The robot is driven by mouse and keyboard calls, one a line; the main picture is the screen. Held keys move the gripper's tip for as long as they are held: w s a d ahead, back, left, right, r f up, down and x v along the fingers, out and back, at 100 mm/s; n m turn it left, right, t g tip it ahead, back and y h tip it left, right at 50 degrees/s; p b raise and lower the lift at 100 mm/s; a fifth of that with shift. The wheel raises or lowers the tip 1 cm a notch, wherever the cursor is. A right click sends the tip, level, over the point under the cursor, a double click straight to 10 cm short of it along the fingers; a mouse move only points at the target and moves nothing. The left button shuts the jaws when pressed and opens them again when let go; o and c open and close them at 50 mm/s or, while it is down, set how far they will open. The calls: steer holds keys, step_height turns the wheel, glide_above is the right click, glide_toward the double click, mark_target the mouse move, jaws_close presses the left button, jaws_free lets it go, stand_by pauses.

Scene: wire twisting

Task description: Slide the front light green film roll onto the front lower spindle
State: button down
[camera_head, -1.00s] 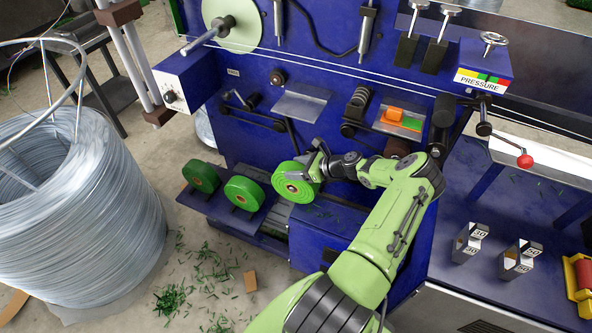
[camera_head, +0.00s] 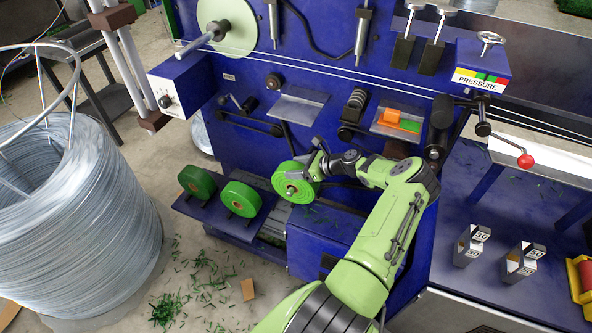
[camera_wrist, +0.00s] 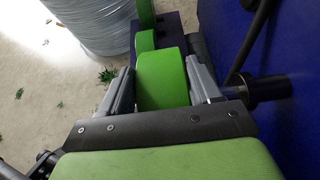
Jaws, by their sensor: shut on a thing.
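The light green film roll (camera_head: 296,183) is held in front of the lower blue panel, its round face toward the head camera. My gripper (camera_head: 317,166) is shut on this roll. In the wrist view the roll (camera_wrist: 162,78) sits between my two fingers (camera_wrist: 163,85). At the roll's centre a small bright tip shows in the head view. Whether a spindle passes through the core I cannot tell. In the wrist view a dark cylinder (camera_wrist: 268,88) stands out beside the blue panel, right of my gripper.
Two darker green rolls, one farther left (camera_head: 198,180) and one nearer (camera_head: 241,198), stand on a low blue rack. A large pale green disc (camera_head: 237,30) hangs on the upper spindle. A wire coil (camera_head: 75,220) stands at left. Green scraps litter the floor.

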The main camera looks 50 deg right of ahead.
steer(key=shift+w+d+b, duration=0.45)
steer(key=shift+d+b, duration=0.75)
steer(key=shift+b, duration=0.15)
steer(key=shift+w+d+b, duration=0.4)
steer(key=shift+d+b, duration=0.8)
steer(key=shift+b, duration=0.1)
steer(key=shift+w+d+b, duration=0.45)
steer(key=shift+d+b, duration=0.75)
steer(key=shift+b, duration=0.15)
steer(key=shift+c, duration=0.8)
jaws_free()
steer(key=shift+r, duration=0.1)
steer(key=shift+s, duration=0.1)
steer(key=p+v, duration=0.2)
steer(key=v, duration=0.5)
steer(key=shift+s+p, duration=0.15)
steer(key=shift+p, duration=0.2)
